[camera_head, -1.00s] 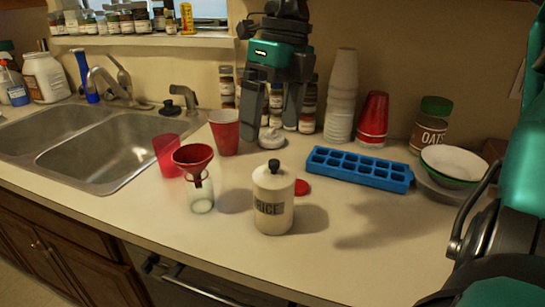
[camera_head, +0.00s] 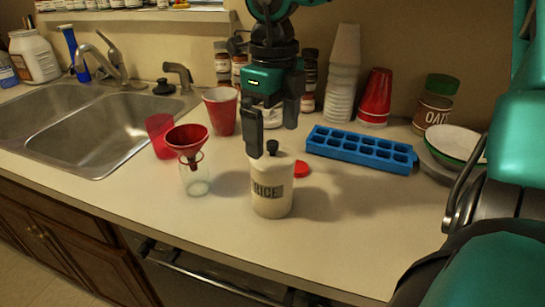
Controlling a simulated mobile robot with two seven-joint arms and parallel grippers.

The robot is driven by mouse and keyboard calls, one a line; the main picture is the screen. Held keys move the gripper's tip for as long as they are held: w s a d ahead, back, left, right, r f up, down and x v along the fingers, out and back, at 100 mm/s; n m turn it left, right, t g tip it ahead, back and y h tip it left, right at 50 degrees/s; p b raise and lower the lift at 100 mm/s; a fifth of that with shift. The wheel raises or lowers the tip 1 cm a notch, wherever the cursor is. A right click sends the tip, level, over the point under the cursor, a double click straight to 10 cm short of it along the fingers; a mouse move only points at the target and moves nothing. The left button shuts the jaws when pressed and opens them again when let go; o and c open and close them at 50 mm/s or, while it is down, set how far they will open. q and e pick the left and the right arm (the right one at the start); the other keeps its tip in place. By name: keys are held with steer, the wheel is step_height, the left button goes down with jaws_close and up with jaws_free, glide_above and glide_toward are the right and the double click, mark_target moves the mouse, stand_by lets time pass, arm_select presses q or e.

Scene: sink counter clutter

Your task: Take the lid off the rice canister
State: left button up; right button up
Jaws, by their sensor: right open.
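The rice canister (camera_head: 271,196) is a cream cylinder marked RICE, upright on the counter. My right gripper (camera_head: 272,142) comes down from above and behind the canister. It is open and empty, with its left finger just left of the knob in the picture and its right finger farther back on the right. I cannot tell whether the left finger touches the lid. My left gripper is not in view.
A jar with a red funnel (camera_head: 188,138) and red cups (camera_head: 221,111) stand left of the canister. A small red lid (camera_head: 302,169) and a blue ice tray (camera_head: 360,150) lie to the right. Stacked white cups (camera_head: 343,75) stand behind. The front counter is clear.

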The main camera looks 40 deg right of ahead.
mark_target(272, 142)
steer(key=f, duration=0.3)
steer(key=shift+w+f, duration=0.2)
steer(key=shift+f, duration=0.1)
steer(key=c, duration=0.8)
steer(key=shift+r, duration=0.15)
